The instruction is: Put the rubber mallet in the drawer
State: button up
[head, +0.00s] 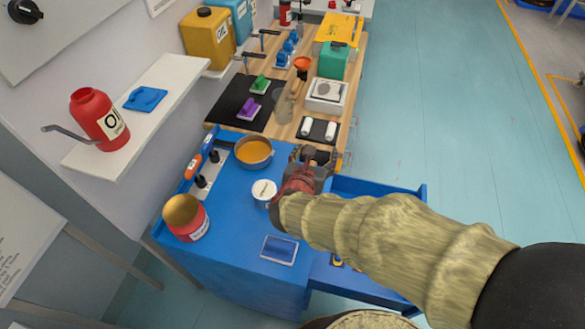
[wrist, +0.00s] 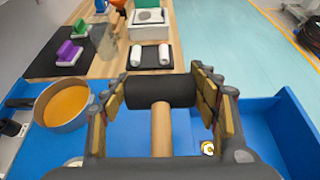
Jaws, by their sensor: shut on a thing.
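My gripper (head: 312,160) is shut on the rubber mallet, above the right edge of the blue workbench. In the wrist view, the mallet's black head (wrist: 160,92) lies crosswise between the two fingers of my gripper (wrist: 162,84). Its wooden handle (wrist: 161,130) runs back toward the camera. The blue drawer (head: 385,187) is pulled out on the right side of the workbench, and my arm covers much of it. In the wrist view the drawer (wrist: 285,118) is at the right. A small yellow and white item (wrist: 208,148) shows low beside the right finger.
On the blue bench (head: 228,225) stand a pan of orange liquid (head: 254,152), a white-lidded tub (head: 264,190), a red can (head: 185,217) and a blue tray (head: 279,250). A wooden bench beyond is crowded. Open floor (head: 440,90) lies to the right.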

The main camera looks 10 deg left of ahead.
jog(key=w+a+f, duration=0.1)
jog(key=f, duration=0.1)
jog(key=w+a+f+b, duration=0.1)
jog(key=w+a+f, duration=0.1)
jog(key=w+a+f+b, duration=0.1)
jog(key=a+f, duration=0.1)
jog(key=shift+w+a+f, duration=0.15)
jog(key=shift+w+f, duration=0.05)
jog(key=f, duration=0.1)
jog(key=f+b, duration=0.2)
jog(key=shift+w+a+f, duration=0.2)
jog(key=shift+a, duration=0.05)
jog(key=shift+f, duration=0.1)
jog(key=shift+f+b, duration=0.4)
jog(key=shift+b, duration=0.1)
